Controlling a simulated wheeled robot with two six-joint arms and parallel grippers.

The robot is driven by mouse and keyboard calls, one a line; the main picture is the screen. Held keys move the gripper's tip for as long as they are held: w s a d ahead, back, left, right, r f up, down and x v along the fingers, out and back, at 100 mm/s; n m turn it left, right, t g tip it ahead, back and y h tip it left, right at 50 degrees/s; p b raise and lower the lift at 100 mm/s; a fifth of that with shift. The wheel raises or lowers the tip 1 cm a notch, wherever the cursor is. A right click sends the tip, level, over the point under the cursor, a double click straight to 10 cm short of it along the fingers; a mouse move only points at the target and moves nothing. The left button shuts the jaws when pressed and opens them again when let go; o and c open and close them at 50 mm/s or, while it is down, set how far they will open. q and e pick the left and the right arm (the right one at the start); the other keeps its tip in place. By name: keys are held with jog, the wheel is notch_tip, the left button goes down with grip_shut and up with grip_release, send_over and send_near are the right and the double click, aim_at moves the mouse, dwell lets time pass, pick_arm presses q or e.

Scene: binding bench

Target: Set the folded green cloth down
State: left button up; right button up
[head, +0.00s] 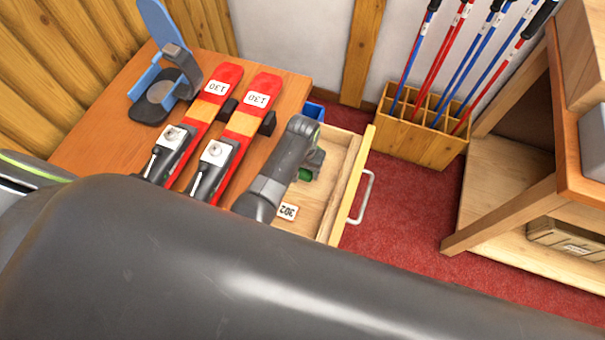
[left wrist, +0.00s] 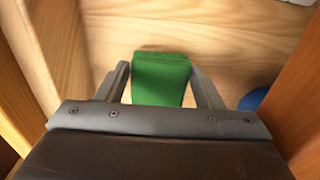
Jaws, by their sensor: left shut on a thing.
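The folded green cloth (left wrist: 162,80) is between the two fingers of my left gripper (left wrist: 160,86) in the left wrist view. The gripper is shut on it. In the head view my left gripper (head: 311,165) reaches down into the open drawer (head: 352,185), and a bit of the green cloth (head: 305,174) shows under it. The pale wooden drawer floor (left wrist: 215,40) lies beyond the cloth. I cannot tell whether the cloth touches it. My right gripper is not in view.
Two red skis (head: 243,125) and a blue-and-black binding part (head: 160,95) are on the bench (head: 120,110). A blue thing (head: 315,110) is at the drawer's back end. A pole box (head: 425,140) stands on the red floor.

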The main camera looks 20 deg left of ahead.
pick_arm(q)
jog(key=shift+f+b, duration=0.35)
jog(key=shift+f, duration=1.35)
jog(key=o, duration=1)
jog(key=shift+f, duration=0.1)
jog(key=shift+c, duration=0.2)
jog(key=shift+r, duration=0.25)
notch_tip(320, 180, up, 12)
jog(key=shift+f+p, duration=0.1)
jog(key=shift+p, duration=1.15)
jog(key=shift+s+f, duration=0.1)
